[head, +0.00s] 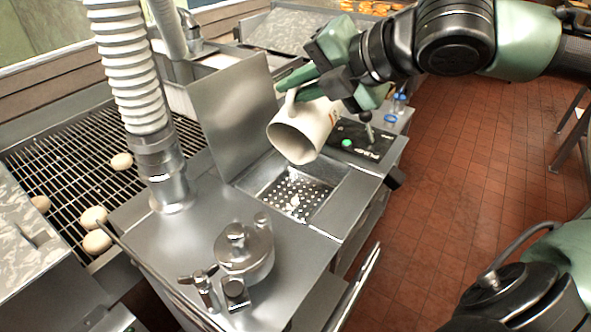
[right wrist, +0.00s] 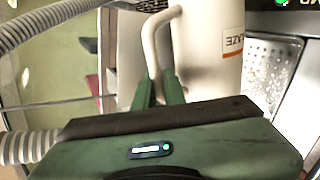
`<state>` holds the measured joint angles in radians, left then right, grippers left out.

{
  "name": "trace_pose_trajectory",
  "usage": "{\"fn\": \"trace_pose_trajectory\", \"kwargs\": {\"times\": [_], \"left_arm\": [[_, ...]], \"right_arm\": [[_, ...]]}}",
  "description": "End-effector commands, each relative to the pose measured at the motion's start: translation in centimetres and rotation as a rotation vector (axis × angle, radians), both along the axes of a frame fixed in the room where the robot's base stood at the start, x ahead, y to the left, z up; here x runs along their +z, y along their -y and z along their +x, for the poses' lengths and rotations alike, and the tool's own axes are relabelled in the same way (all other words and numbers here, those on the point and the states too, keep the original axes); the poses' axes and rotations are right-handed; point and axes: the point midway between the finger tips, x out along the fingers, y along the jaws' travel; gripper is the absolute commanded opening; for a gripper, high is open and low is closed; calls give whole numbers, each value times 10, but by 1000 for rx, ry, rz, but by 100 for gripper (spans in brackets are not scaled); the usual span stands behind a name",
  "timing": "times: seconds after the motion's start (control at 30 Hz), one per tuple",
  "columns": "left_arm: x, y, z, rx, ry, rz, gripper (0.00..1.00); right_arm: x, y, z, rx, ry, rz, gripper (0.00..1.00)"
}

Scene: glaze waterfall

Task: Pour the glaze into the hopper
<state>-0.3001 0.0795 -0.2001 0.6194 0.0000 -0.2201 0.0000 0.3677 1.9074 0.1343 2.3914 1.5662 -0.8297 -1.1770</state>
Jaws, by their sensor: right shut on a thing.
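A white pitcher (head: 312,122) is tilted in the air above the open hopper, its mouth facing down and to the left. My right gripper (head: 292,92) is shut on its handle. In the right wrist view the pitcher (right wrist: 208,50) shows a "GLAZE" label, and the fingers (right wrist: 160,92) close at the lower end of the handle. The hopper (head: 325,208) is a square metal opening with a perforated floor, and its lid stands up behind it. A small white patch lies on that floor. No stream from the mouth is clear. My left gripper is out of view.
A control panel (head: 360,141) with a green button and a lever stands right of the hopper. A ribbed white hose (head: 130,70) and a metal lidded fitting (head: 243,255) stand to its left. A wire conveyor (head: 60,165) carries several round pieces. Red tile floor (head: 460,190) is open at right.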

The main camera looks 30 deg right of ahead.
Motion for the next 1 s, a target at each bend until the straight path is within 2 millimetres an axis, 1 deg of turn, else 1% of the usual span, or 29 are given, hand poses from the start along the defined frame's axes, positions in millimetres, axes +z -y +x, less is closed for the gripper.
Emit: {"fn": "trace_pose_trajectory", "kwargs": {"times": [0.03,0.37,0.4,0.53,0.57,0.6,0.8,1.0], "left_arm": [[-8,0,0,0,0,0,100],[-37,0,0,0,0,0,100],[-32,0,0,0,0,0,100],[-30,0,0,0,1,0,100],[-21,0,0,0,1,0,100],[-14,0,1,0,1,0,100],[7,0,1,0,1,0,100],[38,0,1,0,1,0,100]], "right_arm": [[-3,6,4,-5,-12,42,0],[-12,45,26,-20,-142,286,0],[-5,49,28,-21,-159,314,0],[1,63,35,-24,-209,413,0],[6,64,36,-20,-216,430,0],[8,66,37,-17,-227,450,0],[11,79,45,-16,-280,554,0],[27,93,52,-16,-342,673,0]]}}
